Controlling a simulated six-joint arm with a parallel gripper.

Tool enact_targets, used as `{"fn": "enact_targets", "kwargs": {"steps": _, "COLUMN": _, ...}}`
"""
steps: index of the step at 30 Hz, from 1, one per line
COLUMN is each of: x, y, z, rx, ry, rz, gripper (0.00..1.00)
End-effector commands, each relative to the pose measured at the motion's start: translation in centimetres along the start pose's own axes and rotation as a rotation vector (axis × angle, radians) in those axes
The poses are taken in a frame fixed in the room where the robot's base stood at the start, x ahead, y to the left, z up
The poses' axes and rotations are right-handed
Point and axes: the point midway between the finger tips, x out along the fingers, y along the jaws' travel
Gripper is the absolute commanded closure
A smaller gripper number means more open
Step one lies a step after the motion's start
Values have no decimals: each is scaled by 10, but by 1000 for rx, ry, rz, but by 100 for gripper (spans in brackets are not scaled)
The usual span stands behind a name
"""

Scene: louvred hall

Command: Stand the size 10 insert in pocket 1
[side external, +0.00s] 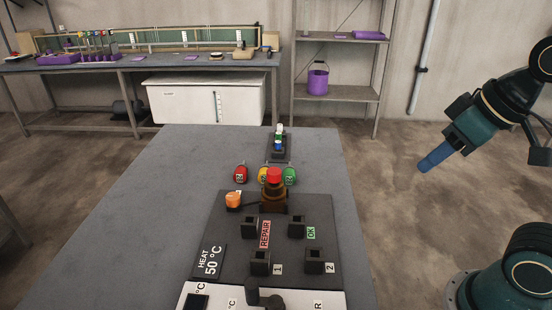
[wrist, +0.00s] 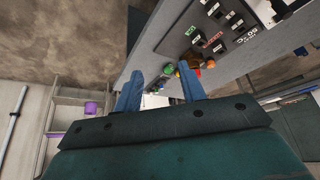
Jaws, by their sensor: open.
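My gripper (side external: 437,156) is raised to the right of the table, its blue fingers apart and empty; they also show in the wrist view (wrist: 161,80). Pocket 1 (side external: 260,263) is a black square block beside a "1" label on the dark board. Its opening looks empty. A small black rack (side external: 277,155) at the far end of the table holds small white, green and blue pieces. I cannot read a size on any of them, so I cannot tell which is the size 10 insert.
Pocket 2 (side external: 315,261) is right of pocket 1. REPAIR (side external: 249,228) and OK (side external: 297,227) blocks stand behind. A red-topped brown device (side external: 273,190) and red (side external: 241,172), yellow and green tagged pieces are farther back. The table's left side (side external: 150,220) is clear.

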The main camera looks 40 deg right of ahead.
Motion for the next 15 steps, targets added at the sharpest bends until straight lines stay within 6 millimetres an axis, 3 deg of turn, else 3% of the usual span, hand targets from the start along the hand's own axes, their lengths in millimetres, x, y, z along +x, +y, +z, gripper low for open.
{"fn": "enact_targets", "kwargs": {"steps": 15, "x": 10, "y": 13, "z": -115, "rx": 151, "ry": -50, "rz": 58, "gripper": 59}}
